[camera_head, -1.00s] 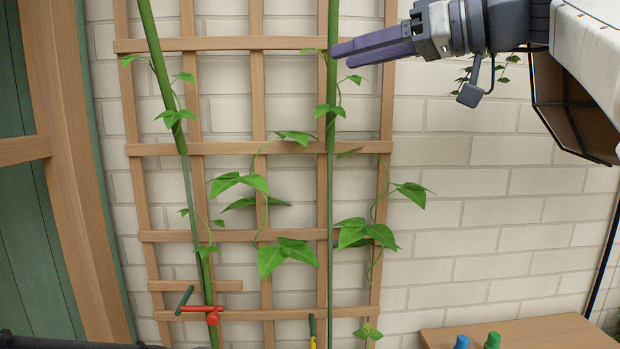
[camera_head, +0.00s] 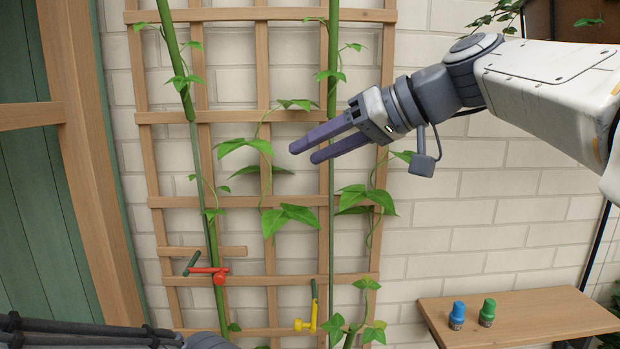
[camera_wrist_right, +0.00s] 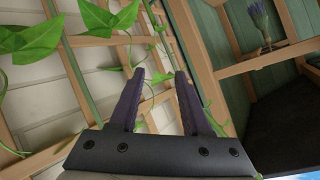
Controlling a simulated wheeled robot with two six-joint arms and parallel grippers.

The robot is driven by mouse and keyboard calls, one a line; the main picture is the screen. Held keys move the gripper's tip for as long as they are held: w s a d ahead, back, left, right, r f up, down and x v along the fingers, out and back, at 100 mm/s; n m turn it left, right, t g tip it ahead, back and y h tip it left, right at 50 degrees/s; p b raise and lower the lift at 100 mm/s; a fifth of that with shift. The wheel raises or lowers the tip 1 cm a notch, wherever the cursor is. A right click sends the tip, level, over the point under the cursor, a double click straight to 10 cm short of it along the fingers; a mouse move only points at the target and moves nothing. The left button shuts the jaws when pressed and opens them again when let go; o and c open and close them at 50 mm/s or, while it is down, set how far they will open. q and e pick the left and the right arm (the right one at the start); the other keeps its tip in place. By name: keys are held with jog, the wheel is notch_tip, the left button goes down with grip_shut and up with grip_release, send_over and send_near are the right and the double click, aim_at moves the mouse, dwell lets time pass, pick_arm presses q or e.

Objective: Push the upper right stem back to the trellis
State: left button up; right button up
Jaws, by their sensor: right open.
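The wooden trellis (camera_head: 262,117) stands against a brick wall. The upper right stem (camera_head: 333,62) is a thick green stalk running down near a right-hand upright. Whether it touches the slats or stands off them, I cannot tell. A thinner grey-green pole continues below it. My right gripper (camera_head: 306,152) is open and empty, its purple fingers pointing left across the right-hand upright, below the thick stem. In the right wrist view (camera_wrist_right: 160,75) its two fingers are apart, with trellis and leaves beyond. A dark part of my left arm crosses the bottom left; its gripper does not show.
Another green stem (camera_head: 176,62) leans on the left, with a red clip (camera_head: 213,271) lower down. A yellow clip (camera_head: 305,325) sits at lower centre. A wooden table (camera_head: 520,322) at lower right bears a blue bottle (camera_head: 457,314) and a green bottle (camera_head: 487,312).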

jog(key=shift+s+a+f, duration=0.15)
jog(key=shift+s+f, duration=0.05)
jog(key=shift+f, duration=0.3)
jog(key=shift+s+a+f, duration=0.15)
jog(key=shift+s+f, duration=0.05)
jog(key=shift+f, duration=0.35)
jog(key=shift+s+a+f, duration=0.15)
jog(key=shift+s+f, duration=0.05)
jog(key=shift+f, duration=0.3)
grip_shut()
jog(key=shift+w, duration=0.1)
